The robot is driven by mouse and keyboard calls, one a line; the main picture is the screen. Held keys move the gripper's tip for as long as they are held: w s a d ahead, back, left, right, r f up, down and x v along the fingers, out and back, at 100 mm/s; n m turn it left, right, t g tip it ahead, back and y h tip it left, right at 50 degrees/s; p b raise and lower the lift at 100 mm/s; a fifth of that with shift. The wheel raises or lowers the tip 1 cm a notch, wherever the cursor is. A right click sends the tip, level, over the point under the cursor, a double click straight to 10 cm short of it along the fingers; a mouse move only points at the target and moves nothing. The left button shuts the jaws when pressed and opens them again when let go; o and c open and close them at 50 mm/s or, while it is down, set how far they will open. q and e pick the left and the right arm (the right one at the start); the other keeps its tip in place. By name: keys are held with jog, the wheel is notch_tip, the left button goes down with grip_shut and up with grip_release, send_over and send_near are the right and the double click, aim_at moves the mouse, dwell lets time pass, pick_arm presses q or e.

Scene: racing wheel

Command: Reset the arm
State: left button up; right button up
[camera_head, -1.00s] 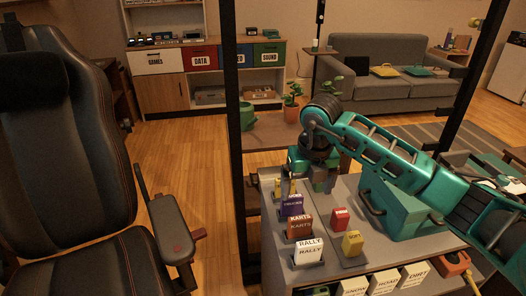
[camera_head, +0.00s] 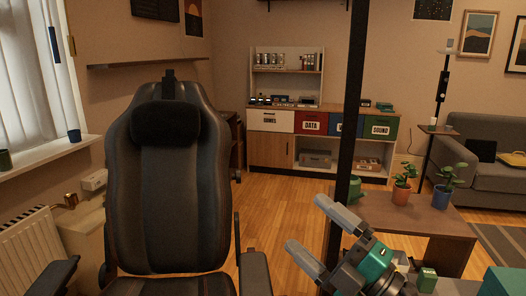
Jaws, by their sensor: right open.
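My right gripper (camera_head: 306,223) is at the bottom right of centre in the head view. Its two grey fingers point up and to the left, spread apart with nothing between them. It is clear of the racing chair and in front of the black upright post. The teal wrist of my right arm (camera_head: 378,262) shows behind the fingers, and the rest of the arm runs out of the bottom edge. My left gripper does not show.
The black racing chair (camera_head: 170,190) fills the left middle. A black post (camera_head: 347,130) stands right of centre. A wooden table (camera_head: 425,215) with potted plants (camera_head: 402,184) is on the right. The cabinet (camera_head: 270,150) with labelled drawers is at the back. Wooden floor is open between.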

jog(key=s+d+f+m+t+h, duration=0.1)
jog(key=d+f+m+h, duration=0.4)
jog(key=d+m+h, duration=0.35)
jog(key=s+d+f+m+h, duration=0.1)
jog(key=d+f+m+h, duration=0.45)
jog(key=m+h, duration=0.45)
jog(key=s+a+f+m+g+y, duration=0.1)
jog(key=s+f+m+g+y, duration=0.25)
jog(key=s+f+g, duration=1.3)
jog(key=w+a+f+t+y, duration=0.1)
jog(key=w+a+f+t, duration=0.2)
jog(key=f+t, duration=0.4)
jog(key=shift+w+a+f+t, duration=0.25)
jog(key=shift+w+t, duration=0.4)
jog(key=shift+t, duration=1.5)
